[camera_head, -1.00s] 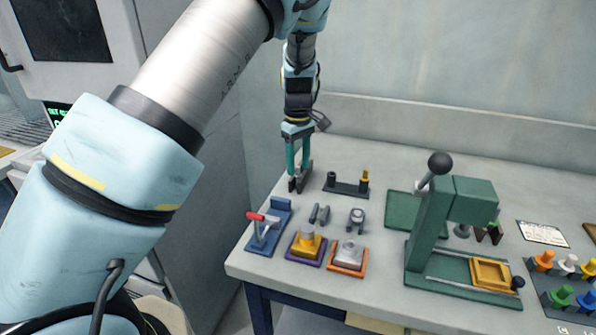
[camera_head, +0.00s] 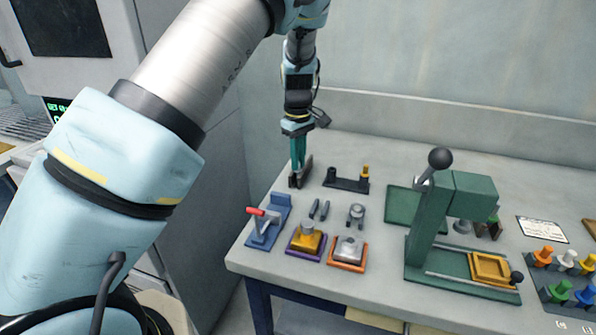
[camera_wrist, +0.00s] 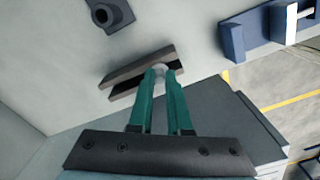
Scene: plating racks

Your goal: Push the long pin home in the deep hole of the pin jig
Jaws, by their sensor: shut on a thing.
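The pin jig (camera_head: 346,184) is a dark bar on the table, right of my gripper. A brass-coloured pin (camera_head: 365,172) stands upright at its right end, and a dark round boss (camera_head: 331,175) is at its left end. A dark boss with a round hole (camera_wrist: 108,14) shows at the top of the wrist view. My gripper (camera_head: 299,178) points down left of the jig, apart from it. Its teal fingers with long dark pads (camera_wrist: 160,74) are close together. A small pale thing (camera_wrist: 160,67) shows between the fingertips; I cannot tell whether it is a pin.
A blue fixture with a red handle (camera_head: 262,225), a yellow block on a purple base (camera_head: 306,241) and a silver block on an orange base (camera_head: 347,250) stand in front. A green press (camera_head: 445,225) stands to the right. The table is clear behind the jig.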

